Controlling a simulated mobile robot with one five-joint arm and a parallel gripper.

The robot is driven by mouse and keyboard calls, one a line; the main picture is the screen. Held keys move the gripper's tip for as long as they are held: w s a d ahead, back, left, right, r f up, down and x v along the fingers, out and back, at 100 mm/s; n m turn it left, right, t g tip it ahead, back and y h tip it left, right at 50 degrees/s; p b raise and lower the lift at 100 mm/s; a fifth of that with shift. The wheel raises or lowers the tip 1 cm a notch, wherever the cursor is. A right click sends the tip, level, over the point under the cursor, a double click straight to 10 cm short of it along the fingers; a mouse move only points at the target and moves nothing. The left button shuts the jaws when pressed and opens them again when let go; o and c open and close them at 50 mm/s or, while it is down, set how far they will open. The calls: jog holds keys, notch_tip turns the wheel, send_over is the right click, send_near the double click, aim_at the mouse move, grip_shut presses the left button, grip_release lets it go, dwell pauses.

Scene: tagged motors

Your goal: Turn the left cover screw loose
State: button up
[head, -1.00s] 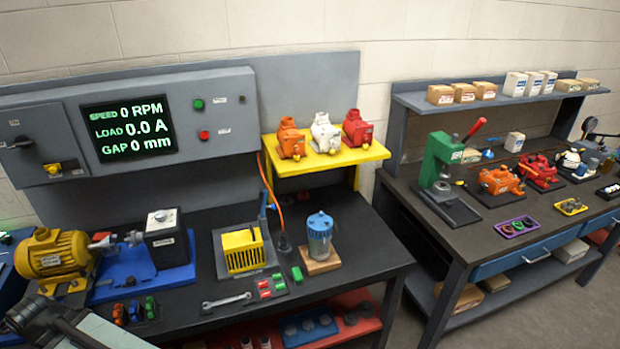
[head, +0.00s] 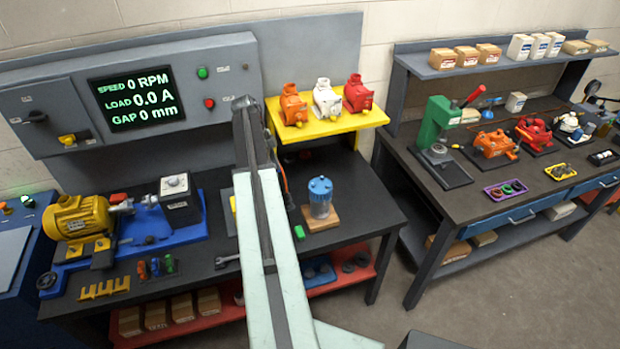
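My arm rises through the middle of the head view, with my gripper (head: 243,103) at its far end in front of the grey back panel. The fingers are too small and edge-on to tell open from shut. No cover screw can be made out. A sliver of a yellow slotted cover (head: 233,204) shows left of my arm on the bench; the arm hides the rest. A yellow motor (head: 85,218) sits on a blue base at the left, its shaft facing a black box (head: 180,199) with a dial on top.
Motors in orange, white and red stand on a yellow shelf (head: 335,122). Small coloured tools (head: 156,266) stand at the bench front. A second bench (head: 540,190) is at the right; open floor lies before it.

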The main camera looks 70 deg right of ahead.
aim_at(313, 184)
jog(key=s+d+m, duration=0.5)
jog(key=s+d, duration=0.1)
jog(key=s, duration=0.3)
jog(key=shift+g+y, duration=0.3)
jog(key=b+x, duration=0.7)
jog(key=shift+w+f, duration=0.1)
jog(key=shift+f, duration=0.15)
jog(key=shift+r, duration=0.1)
